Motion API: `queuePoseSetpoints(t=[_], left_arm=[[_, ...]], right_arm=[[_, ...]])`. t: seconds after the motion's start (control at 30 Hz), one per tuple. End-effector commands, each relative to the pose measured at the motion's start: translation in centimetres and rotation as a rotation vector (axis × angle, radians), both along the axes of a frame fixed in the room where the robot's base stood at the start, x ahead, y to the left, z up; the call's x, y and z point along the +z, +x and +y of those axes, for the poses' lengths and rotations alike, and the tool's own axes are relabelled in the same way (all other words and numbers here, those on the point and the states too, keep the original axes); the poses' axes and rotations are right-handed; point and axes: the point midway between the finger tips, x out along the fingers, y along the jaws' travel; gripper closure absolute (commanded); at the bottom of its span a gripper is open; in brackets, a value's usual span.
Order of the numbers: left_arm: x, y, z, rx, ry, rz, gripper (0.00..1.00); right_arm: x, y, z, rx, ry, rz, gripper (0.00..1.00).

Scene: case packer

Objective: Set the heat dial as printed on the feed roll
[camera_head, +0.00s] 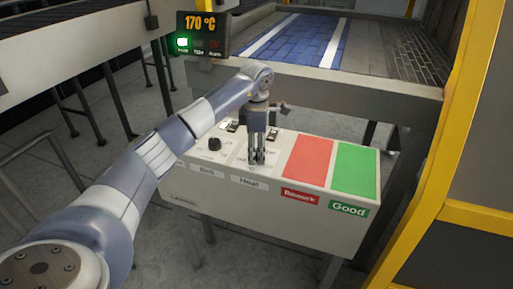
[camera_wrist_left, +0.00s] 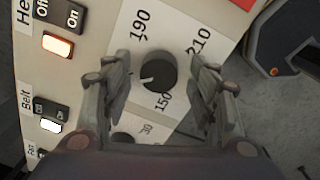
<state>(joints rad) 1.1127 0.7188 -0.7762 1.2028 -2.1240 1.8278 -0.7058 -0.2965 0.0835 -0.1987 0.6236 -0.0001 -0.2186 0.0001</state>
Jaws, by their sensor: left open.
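The heat dial (camera_wrist_left: 159,76) is a round black knob on a white plate printed 150, 190 and 210. Its white pointer mark faces left in the left wrist view. My left gripper (camera_head: 257,158) is open above the control box, pointing down. In the left wrist view its fingers stand on either side of the dial; I cannot tell whether they touch it. In the head view the gripper hides this dial. The display (camera_head: 203,34) reads 170 °C with a green light lit. I cannot make out a feed roll with print. My right gripper is out of view.
A second black knob (camera_head: 214,144) sits left of my gripper. On/off switches (camera_wrist_left: 57,46) line the box. Red Rework (camera_head: 307,160) and green Good (camera_head: 355,170) pads lie to the right. A yellow frame post (camera_head: 450,130) rises at the right.

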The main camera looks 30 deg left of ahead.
Motion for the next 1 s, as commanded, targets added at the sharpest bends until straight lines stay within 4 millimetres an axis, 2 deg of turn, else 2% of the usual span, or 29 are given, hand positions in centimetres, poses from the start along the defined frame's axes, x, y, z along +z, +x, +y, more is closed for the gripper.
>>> queuePoseSetpoints(t=[0.1,0.3,0.5,0.77,1.0], left_arm=[[-0.3,0.0,0.0,0.000,0.000,-0.001,0.46],[-0.3,0.0,0.0,0.000,0.000,-0.001,0.46],[-0.3,0.0,0.0,0.000,0.000,-0.001,0.91],[-0.2,0.0,0.0,0.008,0.000,0.000,0.91],[-0.1,0.0,0.0,0.089,0.000,0.001,0.91]], right_arm=[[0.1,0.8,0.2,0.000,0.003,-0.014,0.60],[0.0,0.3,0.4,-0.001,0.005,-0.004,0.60],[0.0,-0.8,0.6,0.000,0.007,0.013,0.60],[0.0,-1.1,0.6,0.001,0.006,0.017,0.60],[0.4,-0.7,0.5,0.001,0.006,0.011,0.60]])
